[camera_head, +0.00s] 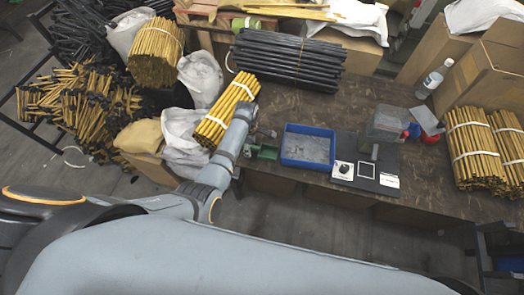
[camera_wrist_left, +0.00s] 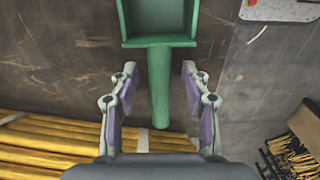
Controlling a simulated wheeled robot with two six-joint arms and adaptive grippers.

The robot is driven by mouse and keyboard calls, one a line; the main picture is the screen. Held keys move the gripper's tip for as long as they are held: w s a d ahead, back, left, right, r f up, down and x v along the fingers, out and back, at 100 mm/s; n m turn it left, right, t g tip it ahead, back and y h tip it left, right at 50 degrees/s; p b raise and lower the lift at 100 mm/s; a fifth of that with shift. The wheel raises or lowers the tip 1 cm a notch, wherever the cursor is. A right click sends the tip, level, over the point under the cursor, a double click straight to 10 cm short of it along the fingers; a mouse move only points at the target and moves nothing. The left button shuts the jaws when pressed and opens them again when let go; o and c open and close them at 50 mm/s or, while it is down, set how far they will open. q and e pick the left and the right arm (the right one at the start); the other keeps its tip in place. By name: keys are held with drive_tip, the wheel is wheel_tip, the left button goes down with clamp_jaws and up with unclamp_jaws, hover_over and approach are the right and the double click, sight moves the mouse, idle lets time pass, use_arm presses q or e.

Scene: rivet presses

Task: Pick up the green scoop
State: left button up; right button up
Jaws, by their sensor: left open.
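The green scoop (camera_head: 262,151) lies on the brown workbench just left of the blue tray, partly hidden by my left arm in the head view. In the left wrist view the green scoop (camera_wrist_left: 160,85) shows its box-shaped pan at the top and its handle pointing down toward my wrist. My left gripper (camera_wrist_left: 157,75) is open and empty, with a finger on each side of the handle and a gap on both sides. I cannot tell how far above the handle the fingertips are. In the head view my left gripper (camera_head: 262,132) is small beside the scoop. My right gripper is not in view.
The blue tray (camera_head: 304,166) with grey contents is close on the right. Beyond it are a black plate (camera_head: 366,178) and a grey press (camera_head: 384,126). A bundle of yellow rods (camera_head: 225,112) lies close left. A dark rod bundle (camera_head: 290,60) lies behind.

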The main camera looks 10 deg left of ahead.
use_arm(q)
clamp_jaws()
idle(0.4)
wheel_tip(320, 180, up, 10)
drive_tip(key=shift+r, duration=0.1)
idle(0.3)
